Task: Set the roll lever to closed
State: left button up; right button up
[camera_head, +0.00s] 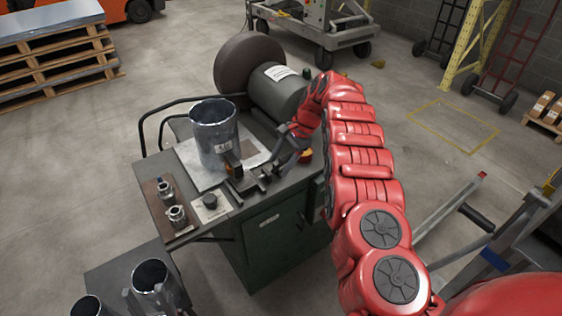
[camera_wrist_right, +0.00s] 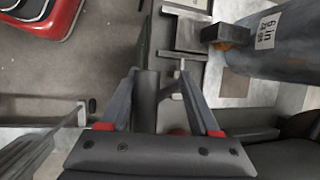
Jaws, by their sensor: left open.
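My right gripper (camera_head: 268,176) reaches over the forming machine on the green cabinet (camera_head: 270,235). In the right wrist view its fingertips (camera_wrist_right: 158,76) stand apart on either side of a grey bar-like part (camera_wrist_right: 147,98), which may be the roll lever. I cannot tell whether they grip it, or the lever's exact setting. A grey duct (camera_head: 213,135) labelled 6 in stands upright beside the gripper; it also shows in the right wrist view (camera_wrist_right: 285,45). At the bottom edge, grey finger shapes of what looks like my left gripper (camera_head: 155,304) are apart, mostly cut off.
More open ducts (camera_head: 150,274) stand at the bottom left. A large dark cylinder (camera_head: 278,90) lies behind the machine. Open floor (camera_head: 80,150) lies to the left.

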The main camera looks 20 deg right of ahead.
aim_at(289, 158)
jog(key=shift+r, duration=0.2)
jog(key=shift+s+d+r+p, duration=0.2)
jog(key=shift+d+r+p, duration=0.25)
jog(key=shift+p, duration=0.25)
jog(key=shift+s+d+r+p, duration=0.55)
jog(key=shift+s+p, duration=0.15)
jog(key=shift+p, duration=0.1)
jog(key=s+d+r+p, duration=0.9)
jog(key=d+p, duration=0.1)
jog(key=p, duration=0.8)
jog(key=shift+s+d, duration=0.15)
jog(key=shift+s, duration=0.1)
